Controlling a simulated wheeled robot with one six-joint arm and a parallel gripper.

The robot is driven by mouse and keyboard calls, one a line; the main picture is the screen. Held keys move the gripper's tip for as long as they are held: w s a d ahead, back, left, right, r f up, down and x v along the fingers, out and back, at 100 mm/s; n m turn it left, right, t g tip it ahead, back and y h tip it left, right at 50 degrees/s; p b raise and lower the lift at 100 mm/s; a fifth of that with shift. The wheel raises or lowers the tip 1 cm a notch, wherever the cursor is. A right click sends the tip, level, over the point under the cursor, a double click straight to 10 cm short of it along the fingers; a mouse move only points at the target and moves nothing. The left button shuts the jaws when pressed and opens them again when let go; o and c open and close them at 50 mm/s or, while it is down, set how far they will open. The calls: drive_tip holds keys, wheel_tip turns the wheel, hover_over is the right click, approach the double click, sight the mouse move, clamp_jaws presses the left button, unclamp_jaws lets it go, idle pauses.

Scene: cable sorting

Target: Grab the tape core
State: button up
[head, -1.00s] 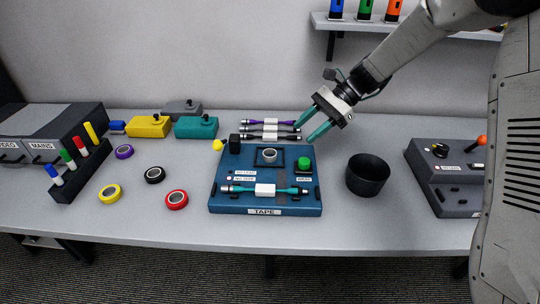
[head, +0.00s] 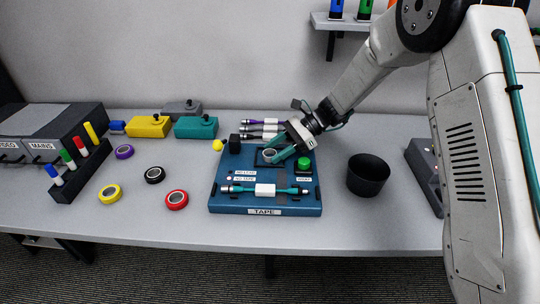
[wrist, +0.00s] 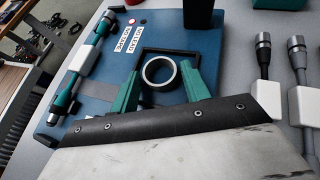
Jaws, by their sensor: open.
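The tape core (head: 269,154) is a small grey ring in a dark square recess on the blue TAPE station (head: 225,205). In the wrist view the tape core (wrist: 159,73) lies between the two teal fingers, its hole facing up. My gripper (head: 281,153) has come down over the station from the back right. In the wrist view my gripper (wrist: 160,85) is open, with one finger on each side of the ring. I cannot tell whether either finger touches it.
A teal cable with a white block (head: 265,190) lies across the station's front. A green button (head: 304,163) sits beside the recess. A black bowl (head: 368,176) stands to the right. Several tape rolls, one of them red (head: 176,199), lie to the left.

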drive_tip(key=shift+a, duration=0.1)
drive_tip(key=c, duration=0.7)
drive_tip(key=shift+c, duration=0.2)
